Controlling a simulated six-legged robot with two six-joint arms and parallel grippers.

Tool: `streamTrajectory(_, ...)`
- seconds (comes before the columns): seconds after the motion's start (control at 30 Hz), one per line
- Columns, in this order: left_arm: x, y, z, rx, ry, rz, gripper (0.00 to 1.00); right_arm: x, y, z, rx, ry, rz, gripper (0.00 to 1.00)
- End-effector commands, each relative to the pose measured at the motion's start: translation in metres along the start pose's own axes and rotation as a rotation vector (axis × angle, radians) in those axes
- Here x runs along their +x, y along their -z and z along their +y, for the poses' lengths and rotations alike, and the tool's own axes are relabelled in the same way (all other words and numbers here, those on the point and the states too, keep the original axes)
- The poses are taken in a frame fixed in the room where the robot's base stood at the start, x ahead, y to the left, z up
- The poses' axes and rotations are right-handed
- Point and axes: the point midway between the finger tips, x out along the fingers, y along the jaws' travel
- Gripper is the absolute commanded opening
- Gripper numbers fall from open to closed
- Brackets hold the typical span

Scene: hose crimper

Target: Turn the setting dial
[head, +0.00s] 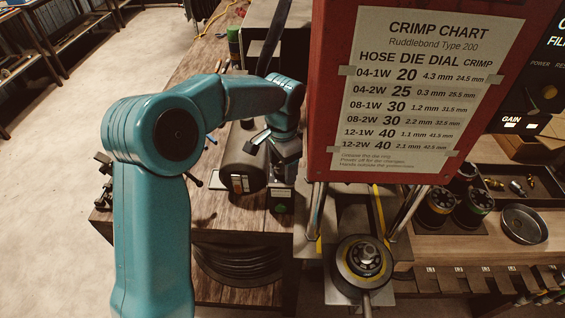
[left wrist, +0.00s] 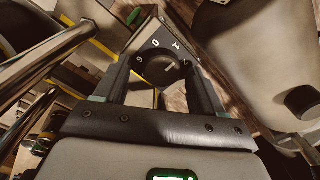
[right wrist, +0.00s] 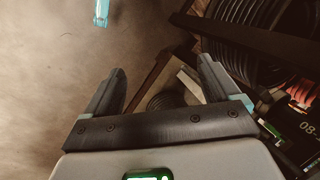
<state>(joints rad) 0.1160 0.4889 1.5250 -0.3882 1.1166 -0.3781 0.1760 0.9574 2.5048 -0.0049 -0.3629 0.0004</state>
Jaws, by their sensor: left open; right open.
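The setting dial (left wrist: 162,70) is a dark round knob on a plate with white numerals, in the upper middle of the left wrist view. The numerals 9, 0 and 1 show around its far side. My left gripper (left wrist: 160,55) is open, with one finger on each side of the dial; I cannot tell whether either touches it. In the head view my left arm reaches down beside the press, and I cannot make out the dial there. My right gripper (right wrist: 160,78) is open and empty, away from the dial; it is not in the head view.
The red-framed crimp chart (head: 430,90) blocks much of the head view. A dark cylinder (head: 243,165) lies close to my left gripper. Below the chart is the round crimping head (head: 362,262) between metal posts. Coiled hose (right wrist: 245,40) lies near my right gripper.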

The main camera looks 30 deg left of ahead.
Motion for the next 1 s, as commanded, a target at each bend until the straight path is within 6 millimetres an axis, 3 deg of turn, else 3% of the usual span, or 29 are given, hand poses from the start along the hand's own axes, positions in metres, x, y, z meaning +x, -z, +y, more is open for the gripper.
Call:
streamTrajectory(0.3, 0.0033, -0.0002, -0.0004, -0.001, 0.000, 0.000, 0.66, -0.0002, 0.0000, -0.0001, 0.000, 0.000, 0.000, 0.89)
streamTrajectory(0.47, 0.0031, -0.0002, -0.0002, 0.000, 0.000, 0.000, 0.14, -0.0002, 0.0001, -0.0001, 0.000, 0.000, 0.000, 0.89)
streamTrajectory(0.77, 0.0037, 0.0005, -0.0001, -0.029, 0.000, 0.002, 0.13, 0.0018, 0.0001, 0.0006, 0.000, 0.000, 0.000, 0.89)
streamTrajectory(1.0, 0.0043, 0.0011, -0.0003, -0.158, 0.001, 0.004, 0.13, 0.0081, 0.0002, 0.0029, 0.000, 0.000, 0.000, 0.89)
